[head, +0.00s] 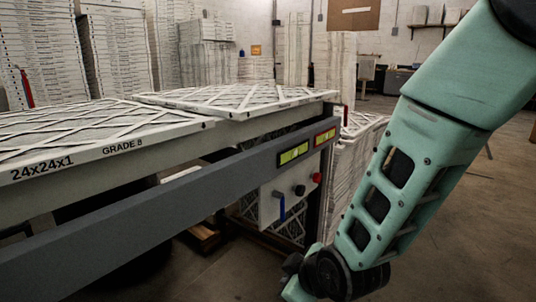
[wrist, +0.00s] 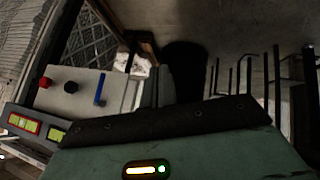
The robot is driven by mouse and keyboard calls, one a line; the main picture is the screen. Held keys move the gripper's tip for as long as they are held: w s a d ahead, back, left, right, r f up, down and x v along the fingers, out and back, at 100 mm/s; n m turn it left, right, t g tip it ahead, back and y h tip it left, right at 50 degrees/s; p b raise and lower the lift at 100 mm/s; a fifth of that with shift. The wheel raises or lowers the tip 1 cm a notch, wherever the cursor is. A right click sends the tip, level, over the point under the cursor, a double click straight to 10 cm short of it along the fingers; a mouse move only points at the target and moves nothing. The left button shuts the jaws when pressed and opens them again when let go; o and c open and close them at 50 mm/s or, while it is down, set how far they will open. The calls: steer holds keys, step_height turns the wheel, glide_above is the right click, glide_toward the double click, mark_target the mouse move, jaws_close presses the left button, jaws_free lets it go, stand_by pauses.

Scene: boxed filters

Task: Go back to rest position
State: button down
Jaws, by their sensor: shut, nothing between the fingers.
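My teal arm (head: 415,160) comes down from the top right in the head view, bent at a dark joint near the bottom edge. My gripper (wrist: 160,121) shows in the wrist view as a dark bolted bar on a teal housing with a small light. It is shut and holds nothing. It is below the frame in the head view. The control panel (head: 285,196) with a blue handle, a black knob and a red button is left of my arm; it also shows at the upper left of the wrist view (wrist: 85,88).
Large framed filters (head: 110,130) lie on a conveyor with a grey side rail (head: 150,215), left of my arm. Stacked filters (head: 352,160) stand behind the panel. Taller stacks (head: 115,55) line the back. Open floor (head: 470,220) lies to the right.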

steer(key=s+d+r+m+g+h, duration=0.2)
steer(key=s+d+r+g, duration=0.25)
steer(key=s, duration=0.55)
steer(key=s+d+r+m+g+h, duration=0.1)
steer(key=s+d+r+m+g, duration=0.25)
steer(key=s, duration=0.65)
step_height(320, 180, up, 23)
steer(key=d+n+p, duration=0.1)
steer(key=p, duration=2.1)
steer(key=shift+s+d+f+t, duration=0.15)
steer(key=shift+s+d+t, duration=0.15)
steer(key=shift+d, duration=0.1)
